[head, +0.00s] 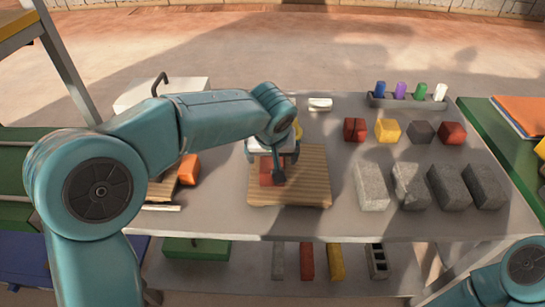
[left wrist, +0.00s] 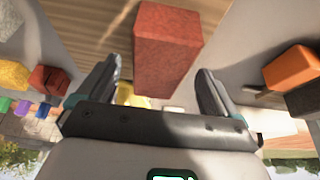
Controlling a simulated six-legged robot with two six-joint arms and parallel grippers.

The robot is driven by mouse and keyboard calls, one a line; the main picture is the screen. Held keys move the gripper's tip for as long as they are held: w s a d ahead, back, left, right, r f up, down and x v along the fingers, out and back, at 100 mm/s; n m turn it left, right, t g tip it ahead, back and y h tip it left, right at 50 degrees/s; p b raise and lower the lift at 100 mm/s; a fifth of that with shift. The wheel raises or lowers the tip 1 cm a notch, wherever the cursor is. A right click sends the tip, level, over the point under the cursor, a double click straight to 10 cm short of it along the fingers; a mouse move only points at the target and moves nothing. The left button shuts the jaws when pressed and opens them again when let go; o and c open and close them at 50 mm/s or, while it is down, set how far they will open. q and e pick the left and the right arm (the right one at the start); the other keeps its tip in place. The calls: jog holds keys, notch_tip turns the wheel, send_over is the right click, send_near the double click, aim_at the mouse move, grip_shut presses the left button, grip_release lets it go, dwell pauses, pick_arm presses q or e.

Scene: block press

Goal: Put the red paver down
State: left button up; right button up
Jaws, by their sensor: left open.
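The red paver (head: 265,172) is on the wooden board (head: 310,190) in the middle of the table, partly hidden by my left gripper (head: 272,172). In the left wrist view the red paver (left wrist: 168,45) shows as a rough red block between the two spread fingers of my left gripper (left wrist: 157,78). Gaps show on both sides, so the gripper is open around or just above it. The wooden board (left wrist: 95,30) shows beneath it. Only part of my right arm shows at the lower right of the head view; its gripper is out of view.
An orange block (head: 188,170) lies left of the board. Red, yellow and dark blocks (head: 420,131) stand in a row at the right, with several grey blocks (head: 371,187) in front. A tray of coloured markers (head: 408,103) is at the back. The table's front strip is clear.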

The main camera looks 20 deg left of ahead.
pick_arm(q)
jog(key=p+v, duration=0.1)
jog(key=v, duration=0.9)
jog(key=shift+s, duration=0.1)
